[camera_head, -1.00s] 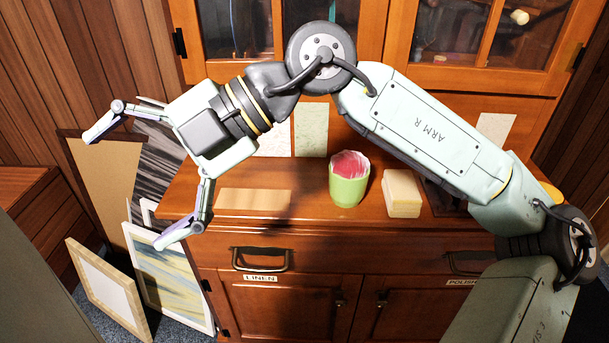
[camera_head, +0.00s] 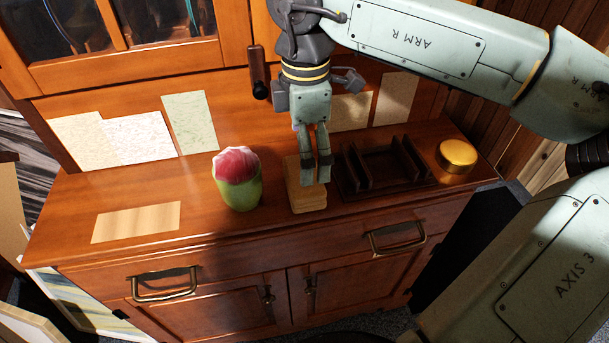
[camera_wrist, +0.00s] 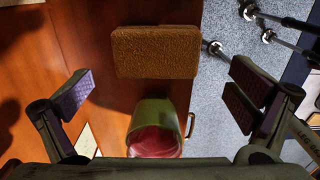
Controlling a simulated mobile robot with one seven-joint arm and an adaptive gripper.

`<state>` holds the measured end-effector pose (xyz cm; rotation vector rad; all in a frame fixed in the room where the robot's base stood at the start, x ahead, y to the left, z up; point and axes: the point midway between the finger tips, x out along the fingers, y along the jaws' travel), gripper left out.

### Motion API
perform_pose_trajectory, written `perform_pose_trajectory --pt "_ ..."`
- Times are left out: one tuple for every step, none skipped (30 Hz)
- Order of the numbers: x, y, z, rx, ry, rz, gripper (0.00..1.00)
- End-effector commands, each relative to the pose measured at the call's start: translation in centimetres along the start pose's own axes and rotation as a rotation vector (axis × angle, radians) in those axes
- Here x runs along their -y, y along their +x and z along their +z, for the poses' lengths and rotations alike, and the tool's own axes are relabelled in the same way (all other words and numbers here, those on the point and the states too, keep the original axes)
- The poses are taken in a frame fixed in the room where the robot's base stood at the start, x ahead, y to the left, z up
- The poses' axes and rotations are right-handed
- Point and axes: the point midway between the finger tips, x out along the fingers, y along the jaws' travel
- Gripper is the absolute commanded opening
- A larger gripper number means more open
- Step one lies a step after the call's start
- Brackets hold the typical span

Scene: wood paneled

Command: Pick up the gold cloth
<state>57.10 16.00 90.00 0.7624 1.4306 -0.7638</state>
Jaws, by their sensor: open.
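A folded, block-shaped gold-tan cloth (camera_head: 306,196) lies on the wooden cabinet top, right of the green cup. In the wrist view the cloth (camera_wrist: 155,52) has a rough, looped texture and lies at upper centre. My gripper (camera_head: 315,172) points down over the cloth and partly hides it in the head view. In the wrist view my gripper (camera_wrist: 163,90) is open and empty, its fingers spread wide to either side. The cloth lies ahead of the line between the fingertips; I cannot tell the exact height gap.
A green cup (camera_head: 239,195) with pink-red stuff in it stands close left of the cloth. A dark slotted wooden rack (camera_head: 385,170) is close on the right, with a gold tin (camera_head: 457,156) beyond it. Cabinet top (camera_head: 80,200) is free at far left.

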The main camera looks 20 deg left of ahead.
Motion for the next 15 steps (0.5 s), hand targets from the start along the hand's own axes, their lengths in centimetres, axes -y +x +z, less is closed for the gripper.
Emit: perform_pose_trajectory --pt "0.1 0.5 -0.1 -0.002 -0.002 -0.001 1.00" --pt "0.1 0.7 -0.1 -0.002 -0.002 -0.001 1.00" --pt "0.0 0.9 -0.1 -0.001 -0.002 0.000 1.00" --pt "0.0 1.1 -0.1 -0.002 -0.002 0.000 1.00" --pt "0.0 1.3 -0.1 -0.002 -0.002 -0.001 1.00" --pt "0.0 1.6 -0.1 -0.003 -0.003 -0.002 1.00" --pt "0.0 1.9 -0.2 -0.003 -0.004 -0.003 1.00" --pt "0.0 2.3 -0.3 -0.004 -0.005 -0.002 1.00" --pt "-0.1 2.9 -0.3 -0.005 -0.005 -0.003 1.00" --pt "-0.1 3.4 -0.3 -0.005 -0.004 -0.003 1.00" --pt "-0.2 3.9 -0.4 -0.006 -0.005 -0.003 1.00" --pt "-0.2 4.6 -0.4 -0.004 -0.004 -0.003 1.00" --pt "-0.2 5.0 -0.3 -0.004 -0.004 -0.003 1.00" --pt "-0.2 5.3 -0.3 -0.003 -0.003 -0.001 1.00" --pt "-0.2 5.7 -0.3 -0.003 -0.003 -0.002 1.00"
